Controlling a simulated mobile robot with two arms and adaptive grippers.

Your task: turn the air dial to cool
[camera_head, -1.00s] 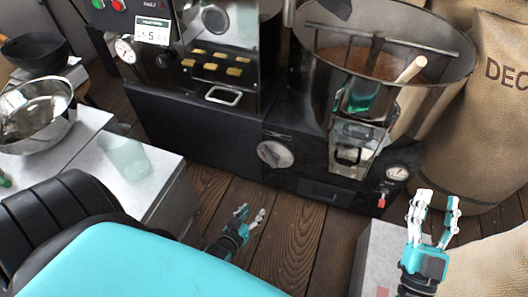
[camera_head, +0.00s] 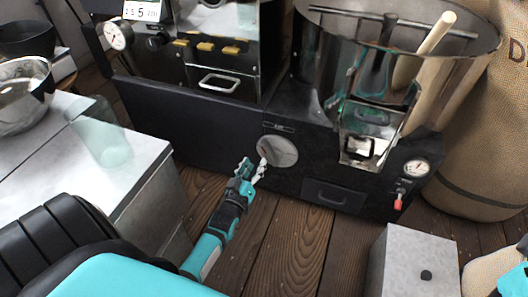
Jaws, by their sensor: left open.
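The air dial is a round silver-grey knob (camera_head: 282,151) on the black front of the roaster, with a small dark label above it. Its pointer setting is too small to read. My left gripper (camera_head: 254,167) is open and empty, just left of and slightly below the dial. Its fingertips overlap the dial's left edge in the picture; I cannot tell whether they touch. My right gripper's jaws are out of view; only a piece of that arm shows at the lower right edge.
A metal counter (camera_head: 140,158) with a clear cup (camera_head: 104,140) stands left. A grey box (camera_head: 425,250) stands lower right; a burlap sack (camera_head: 478,150) is behind.

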